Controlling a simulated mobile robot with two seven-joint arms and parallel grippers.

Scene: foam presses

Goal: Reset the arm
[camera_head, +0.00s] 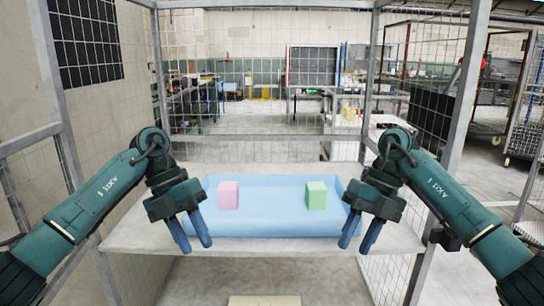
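My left gripper (190,231) hangs over the left front part of the table, with its two blue fingers apart and nothing between them. My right gripper (360,233) hangs over the right front part of the table, its blue fingers also apart and empty. Between them lies a light blue tray (270,224). A pink foam block (228,195) stands in the tray's left part, and a green foam block (316,195) stands in its right part. Neither gripper holds a block.
The grey table (135,236) has bare surface at the left and along the front. Metal posts and wire mesh (262,60) enclose it at the back and sides. A pale block-like piece (264,300) shows at the bottom edge. Workshop benches stand far behind.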

